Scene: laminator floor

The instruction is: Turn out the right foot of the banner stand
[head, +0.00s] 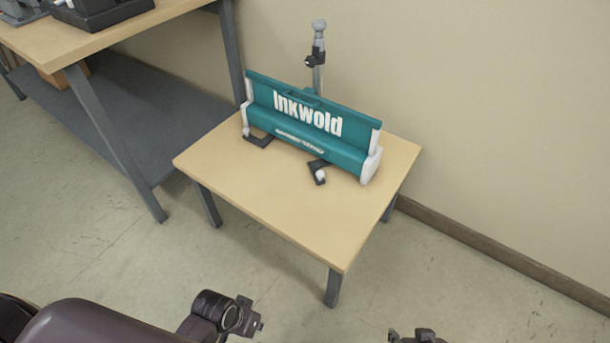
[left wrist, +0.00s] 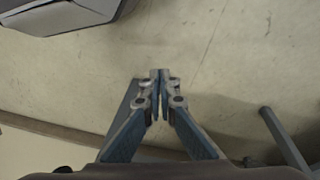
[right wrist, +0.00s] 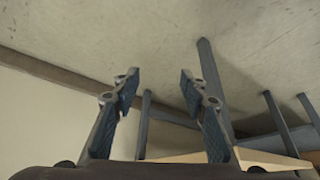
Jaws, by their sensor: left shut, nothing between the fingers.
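The banner stand (head: 310,128) is a teal case with white end caps and "Inkwold" lettering, upright on a small wooden table (head: 250,195). Its right foot (head: 318,166) is a dark piece with a white knob, at the front of the case near its right end. Its left foot (head: 260,141) is a dark piece at the front near the left end. My left gripper (head: 250,318) is low in the head view, well short of the table; in the left wrist view (left wrist: 160,75) its fingertips meet, empty. My right gripper (right wrist: 156,78) is open and empty, below the table's front corner in the head view (head: 422,336).
A pole with a grey knob (head: 319,45) rises behind the case. A larger workbench (head: 90,38) with a dark lower shelf (head: 140,110) stands at the left, carrying dark equipment (head: 95,10). A wall is close behind the table. The front of the tabletop is bare.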

